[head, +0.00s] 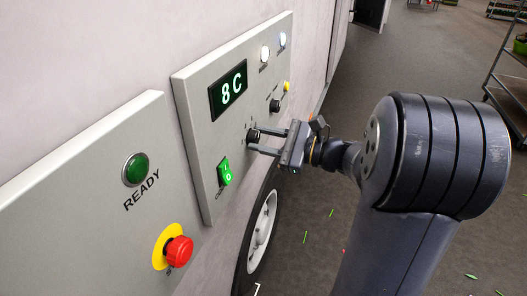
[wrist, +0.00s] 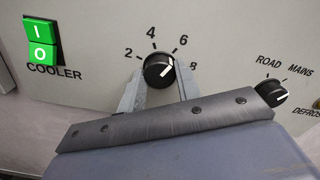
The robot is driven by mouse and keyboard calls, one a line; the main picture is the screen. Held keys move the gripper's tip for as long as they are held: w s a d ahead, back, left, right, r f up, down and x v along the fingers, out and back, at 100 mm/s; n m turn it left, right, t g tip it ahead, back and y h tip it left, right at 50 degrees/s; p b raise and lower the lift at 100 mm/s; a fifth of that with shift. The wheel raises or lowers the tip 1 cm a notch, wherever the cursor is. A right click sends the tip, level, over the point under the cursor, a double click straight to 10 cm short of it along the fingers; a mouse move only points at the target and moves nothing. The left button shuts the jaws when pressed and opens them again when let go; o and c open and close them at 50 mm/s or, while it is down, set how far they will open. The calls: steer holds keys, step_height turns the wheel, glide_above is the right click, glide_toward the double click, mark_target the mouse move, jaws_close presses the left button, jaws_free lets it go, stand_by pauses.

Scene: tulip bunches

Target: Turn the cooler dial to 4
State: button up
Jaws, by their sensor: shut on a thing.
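The cooler dial (wrist: 157,73) is a round black knob with a white pointer mark, on the grey panel. In the wrist view the numbers 2, 4, 6 and 8 arc around it. The white mark points up and right, roughly toward the 6. My gripper (wrist: 160,84) is shut on the dial, with one finger on each side. In the head view my gripper (head: 258,142) reaches the panel from the right, and the dial (head: 252,135) is partly hidden by the fingers. The green display (head: 228,90) reads 8 C.
A lit green cooler switch (wrist: 41,42) is left of the dial. A second black knob (wrist: 271,92), marked ROAD and MAINS, is to the right. A nearer panel (head: 80,215) has a green READY light (head: 135,169) and a red button (head: 179,251). A wheel (head: 262,232) is below.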

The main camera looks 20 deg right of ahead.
steer(key=n+b, duration=0.4)
steer(key=b, duration=0.1)
steer(key=n+b, duration=0.2)
steer(key=b, duration=0.1)
steer(key=shift+f, duration=0.35)
steer(key=n+b, duration=0.2)
steer(key=b, duration=0.1)
steer(key=n+b, duration=0.1)
steer(key=n, duration=0.1)
steer(key=shift+r, duration=0.25)
steer(key=o, duration=1)
steer(key=shift+r, duration=0.1)
steer(key=v, duration=1.1)
steer(key=shift+w+a, duration=0.1)
